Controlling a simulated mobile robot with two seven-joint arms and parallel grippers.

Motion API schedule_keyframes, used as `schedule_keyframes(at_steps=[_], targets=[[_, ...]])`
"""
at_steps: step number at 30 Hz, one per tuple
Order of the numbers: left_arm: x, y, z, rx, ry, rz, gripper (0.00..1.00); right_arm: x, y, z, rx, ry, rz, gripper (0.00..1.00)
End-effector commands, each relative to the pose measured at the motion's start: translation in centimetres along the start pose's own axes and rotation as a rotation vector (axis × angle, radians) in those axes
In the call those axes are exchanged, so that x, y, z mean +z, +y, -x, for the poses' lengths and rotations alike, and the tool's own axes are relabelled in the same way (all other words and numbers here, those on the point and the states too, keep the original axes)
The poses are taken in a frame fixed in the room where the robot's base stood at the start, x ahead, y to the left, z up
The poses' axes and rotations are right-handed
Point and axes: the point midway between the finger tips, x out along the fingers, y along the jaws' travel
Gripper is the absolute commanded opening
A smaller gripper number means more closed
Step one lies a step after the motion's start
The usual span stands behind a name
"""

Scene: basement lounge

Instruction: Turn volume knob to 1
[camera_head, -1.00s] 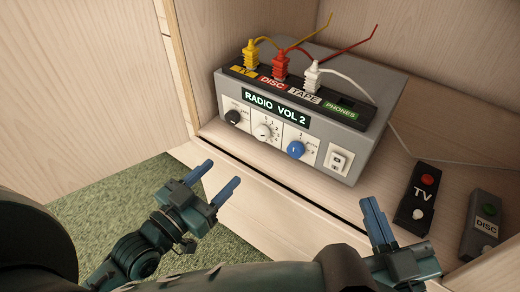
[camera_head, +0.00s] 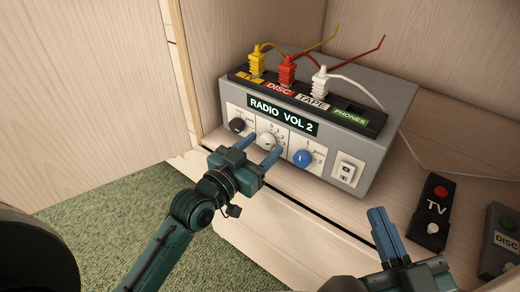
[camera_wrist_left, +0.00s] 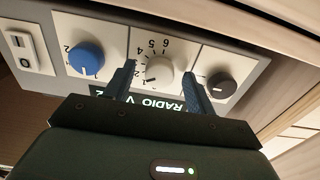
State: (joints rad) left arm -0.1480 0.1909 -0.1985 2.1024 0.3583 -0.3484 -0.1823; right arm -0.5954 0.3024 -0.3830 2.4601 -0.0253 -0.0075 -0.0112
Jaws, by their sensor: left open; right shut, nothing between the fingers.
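The grey radio unit (camera_head: 300,100) stands on the shelf, its display (camera_head: 283,114) reading "RADIO VOL 2". The white volume knob (camera_head: 267,139) is in the middle of the front panel, with a number scale around it. In the left wrist view the knob (camera_wrist_left: 159,71) appears inverted with its surroundings, its dark pointer towards the lower left. My left gripper (camera_head: 264,145) is open, its blue fingers on either side of this knob. Contact cannot be told. My right gripper (camera_head: 379,214) is shut and empty, in front of the shelf at the lower right.
A black knob (camera_head: 237,125) and a blue knob (camera_head: 303,158) flank the volume knob closely. A white switch (camera_head: 346,172) is at the panel's right. Yellow, red and white plugs stand on top. A TV remote (camera_head: 433,207) and a DISC remote (camera_head: 498,240) lie at right.

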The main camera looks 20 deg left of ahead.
Motion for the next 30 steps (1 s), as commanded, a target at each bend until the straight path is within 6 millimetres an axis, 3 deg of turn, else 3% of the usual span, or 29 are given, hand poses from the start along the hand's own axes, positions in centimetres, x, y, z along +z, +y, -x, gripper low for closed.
schedule_keyframes(at_steps=[7, 23, 30], targets=[[0.00, 0.01, -0.06, 0.000, 0.000, 0.000, 0.55, -0.63, -0.06, -0.09, -0.003, 0.014, -0.002, 0.00], [0.01, 0.00, -0.03, 0.000, 0.000, 0.000, 0.12, -0.26, -0.15, -0.01, -0.008, 0.007, 0.002, 0.00], [-0.15, 0.00, -0.03, 0.000, -0.001, 0.022, 0.11, -0.47, -0.13, -0.08, -0.008, 0.001, 0.010, 0.00]])
